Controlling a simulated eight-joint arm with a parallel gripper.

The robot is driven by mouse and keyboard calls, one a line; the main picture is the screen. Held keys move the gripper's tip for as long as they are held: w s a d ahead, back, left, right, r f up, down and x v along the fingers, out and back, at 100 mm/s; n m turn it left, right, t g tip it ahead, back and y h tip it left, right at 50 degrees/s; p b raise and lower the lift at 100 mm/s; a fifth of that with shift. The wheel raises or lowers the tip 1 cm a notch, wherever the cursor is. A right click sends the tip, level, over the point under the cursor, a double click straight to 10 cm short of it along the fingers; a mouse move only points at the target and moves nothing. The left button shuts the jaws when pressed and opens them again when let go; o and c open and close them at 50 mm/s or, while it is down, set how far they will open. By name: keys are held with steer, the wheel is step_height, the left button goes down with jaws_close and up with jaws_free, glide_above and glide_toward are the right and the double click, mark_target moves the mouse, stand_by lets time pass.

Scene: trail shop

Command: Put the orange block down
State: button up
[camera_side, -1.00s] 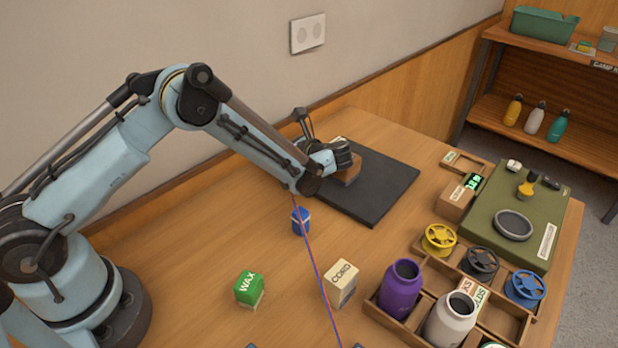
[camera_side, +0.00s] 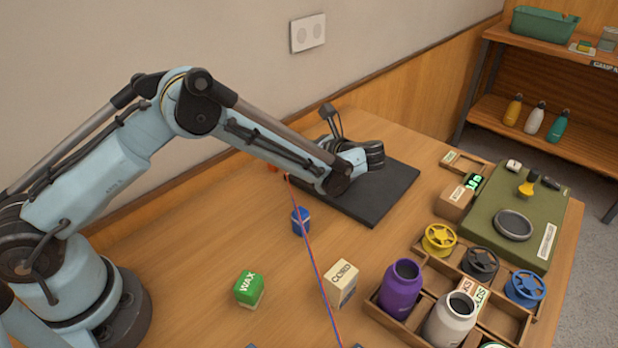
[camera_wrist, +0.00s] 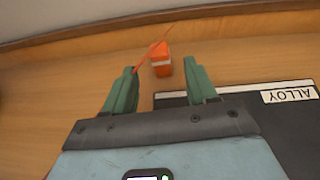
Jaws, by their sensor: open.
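The orange block (camera_wrist: 162,66) has a pale band and stands on the wooden table near the wall in the wrist view. In that view it appears between and beyond the tips of my gripper (camera_wrist: 160,75), just past the black mat (camera_wrist: 240,125). The green fingers are apart, with nothing seen clamped between them. In the side view, a small orange patch (camera_side: 272,169) shows behind my arm, probably the block, mostly hidden. My gripper (camera_side: 374,155) is over the black mat (camera_side: 385,195) in the side view; its fingertips are hard to make out.
A red and blue cord (camera_side: 318,265) runs across the table. A blue container (camera_side: 300,221), green wax box (camera_side: 249,289) and cord box (camera_side: 341,284) stand in front. A wooden divided tray (camera_side: 505,320) holds bottles and spools. A green case (camera_side: 500,250) lies at right.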

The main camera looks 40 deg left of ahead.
steer(key=shift+r, duration=0.65)
step_height(320, 180, up, 5)
steer(key=s+a+n+t+h, duration=0.2)
steer(key=n+h, duration=0.1)
steer(key=h, duration=0.1)
steer(key=s+d+r+n+t+h, duration=0.2)
steer(key=s+n+t+h, duration=0.1)
steer(key=s+n, duration=0.4)
steer(key=s+d+r+n+t+h, duration=0.1)
steer(key=s+n+t+h, duration=0.2)
steer(key=s+n+h, duration=0.3)
steer(key=shift+s+d+r+n, duration=0.4)
steer(key=shift+s+n, duration=0.1)
steer(key=shift+s, duration=0.55)
